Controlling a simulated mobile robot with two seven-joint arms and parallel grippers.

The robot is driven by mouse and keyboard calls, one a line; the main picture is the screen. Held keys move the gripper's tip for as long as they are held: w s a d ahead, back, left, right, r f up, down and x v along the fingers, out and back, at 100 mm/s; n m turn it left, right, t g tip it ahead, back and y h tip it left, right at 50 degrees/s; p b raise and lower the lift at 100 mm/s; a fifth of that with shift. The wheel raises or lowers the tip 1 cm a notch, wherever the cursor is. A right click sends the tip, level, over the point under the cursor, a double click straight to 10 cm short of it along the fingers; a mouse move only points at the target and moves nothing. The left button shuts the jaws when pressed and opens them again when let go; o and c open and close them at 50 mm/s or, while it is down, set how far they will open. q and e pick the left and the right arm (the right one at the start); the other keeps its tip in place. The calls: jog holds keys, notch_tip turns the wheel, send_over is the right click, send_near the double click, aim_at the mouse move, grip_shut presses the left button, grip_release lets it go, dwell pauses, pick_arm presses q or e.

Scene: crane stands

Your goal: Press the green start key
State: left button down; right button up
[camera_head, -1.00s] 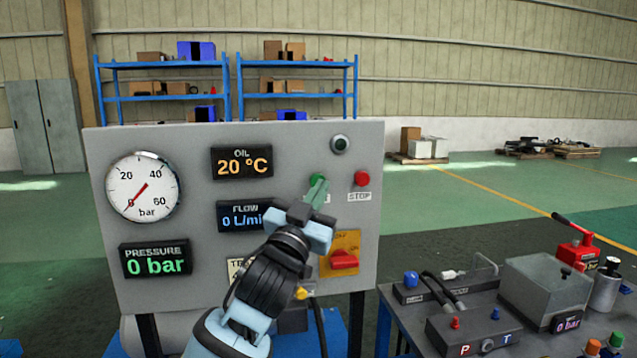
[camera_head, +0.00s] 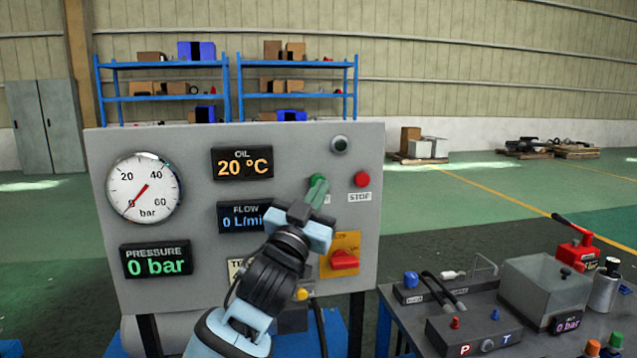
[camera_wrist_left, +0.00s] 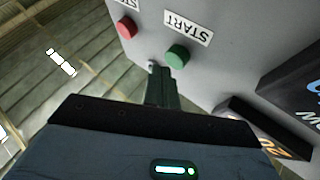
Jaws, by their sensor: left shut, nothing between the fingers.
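The green start key (camera_head: 317,179) is on the upper right of the grey panel (camera_head: 198,140), left of the red stop key (camera_head: 362,179). My left gripper (camera_head: 318,190) is shut and empty. Its fingertips are just in front of the green key and cover its lower part in the head view. In the left wrist view the green key (camera_wrist_left: 178,56) shows whole under its START label (camera_wrist_left: 188,28). The closed fingers (camera_wrist_left: 161,76) end close beside it there; I cannot tell whether they touch. My right gripper is not in view.
A red rotary switch (camera_head: 344,260) on a yellow plate is below the keys. A pressure gauge (camera_head: 145,187) reading zero and lit displays fill the panel's left. A bench (camera_head: 392,312) with hydraulic parts stands at the right.

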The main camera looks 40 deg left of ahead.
pick_arm(q)
jog(key=shift+w+a, duration=0.15)
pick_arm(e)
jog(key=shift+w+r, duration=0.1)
pick_arm(q)
jog(key=shift+w+a, duration=0.35)
jog(key=shift+a, duration=0.05)
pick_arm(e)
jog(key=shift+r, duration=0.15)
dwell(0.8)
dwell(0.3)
pick_arm(q)
jog(key=shift+s+d+p, duration=0.45)
jog(key=shift+s+d, duration=0.2)
jog(key=shift+d, duration=0.05)
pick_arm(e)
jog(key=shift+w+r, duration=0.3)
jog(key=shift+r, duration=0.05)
pick_arm(q)
jog(key=s+d, duration=0.1)
jog(key=d, duration=0.1)
jog(key=s+d+p, duration=0.1)
jog(key=s+d, duration=0.1)
jog(key=shift+s, duration=0.1)
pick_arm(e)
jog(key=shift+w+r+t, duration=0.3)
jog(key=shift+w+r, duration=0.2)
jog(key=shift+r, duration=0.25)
pick_arm(q)
jog(key=shift+a, duration=0.1)
